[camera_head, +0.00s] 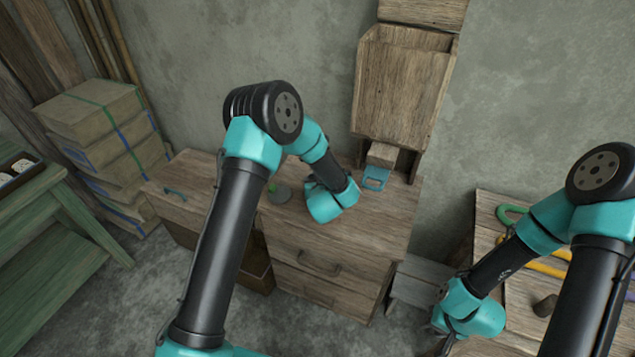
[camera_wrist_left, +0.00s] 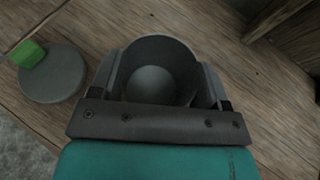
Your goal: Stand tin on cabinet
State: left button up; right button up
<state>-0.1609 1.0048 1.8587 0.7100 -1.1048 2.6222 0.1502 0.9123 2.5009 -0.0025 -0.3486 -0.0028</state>
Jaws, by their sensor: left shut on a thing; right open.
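The grey round tin (camera_wrist_left: 158,50) is between the fingers of my left gripper (camera_wrist_left: 160,85), which is shut on it. Its curved wall and a rounded grey shape within it show in the left wrist view. The wooden cabinet (camera_head: 345,245) has its top just below; I cannot tell whether the tin touches it. In the head view my left wrist hides the tin and the fingers. A grey disc (camera_wrist_left: 52,75) with a green block (camera_wrist_left: 30,54) lies on the cabinet top beside the tin. My right gripper (camera_head: 438,335) is low at the right, open, its fingertips hardly visible.
A tall wooden box (camera_head: 400,85) and a small blue object (camera_head: 375,178) are at the back of the cabinet top. Stacked boxes (camera_head: 105,140) and a green bench (camera_head: 50,225) stand left. A wooden table (camera_head: 490,212) with coloured pieces is right.

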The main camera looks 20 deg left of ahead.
pick_arm(q)
jog(key=o, duration=0.9)
jog(key=shift+f, duration=0.1)
jog(key=shift+s+r, duration=0.15)
jog(key=shift+r, duration=0.1)
jog(key=v, duration=1.1)
jog(key=shift+s+d+r, duration=0.1)
jog(key=shift+s+d, duration=0.1)
jog(key=shift+s, duration=0.05)
